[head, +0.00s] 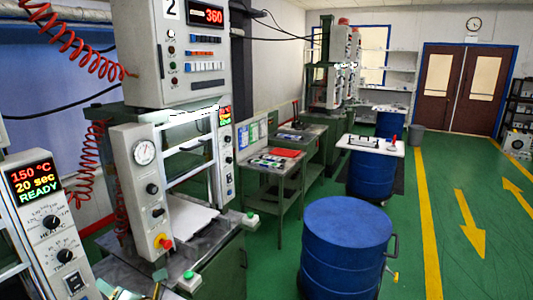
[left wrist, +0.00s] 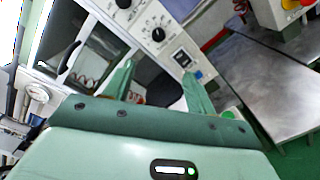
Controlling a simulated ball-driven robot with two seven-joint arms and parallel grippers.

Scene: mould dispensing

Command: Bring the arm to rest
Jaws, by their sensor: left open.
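My left gripper (left wrist: 158,84) shows in the left wrist view with its two green fingers spread apart and nothing between them. My right gripper is in neither view.
A press marked 2 (head: 165,60) stands at the left, with a white plate (head: 190,215) on its bed. A control box reading READY (head: 40,185) is at the far left. A blue drum (head: 345,245) stands front right. The green floor (head: 480,200) is clear right of it.

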